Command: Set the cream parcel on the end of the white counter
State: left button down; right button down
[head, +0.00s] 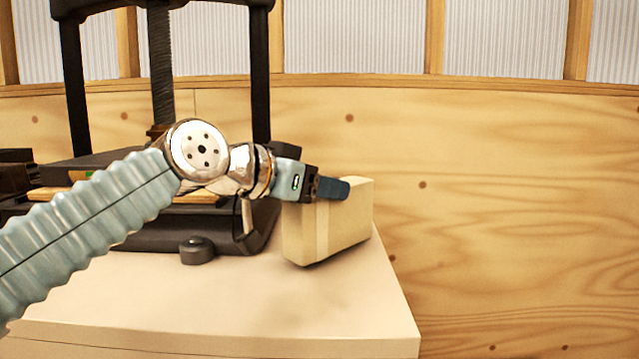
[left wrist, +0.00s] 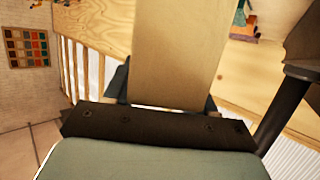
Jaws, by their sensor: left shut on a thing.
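The cream parcel (head: 336,225) is a box with a paler band, at the right end of the white counter (head: 340,310). In the head view its lower edge is slightly tilted, and I cannot tell whether it touches the counter top. My left gripper (head: 333,189) is shut on the upper part of the parcel, reaching in from the left. In the left wrist view the parcel (left wrist: 175,55) fills the space between the fingers (left wrist: 118,82). The far finger is mostly hidden in the head view. My right gripper is not in view.
A black press-like machine (head: 258,80) with a central screw stands on the counter, left of the parcel and behind my arm. A small dark knob (head: 197,250) is at its front. The counter front is clear. A wooden wall (head: 500,200) stands behind.

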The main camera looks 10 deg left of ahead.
pick_arm(q)
jog(key=shift+f+b, duration=0.55)
dwell(0.4)
jog(key=shift+c, duration=1.9)
grip_release()
jog(key=shift+o, duration=0.5)
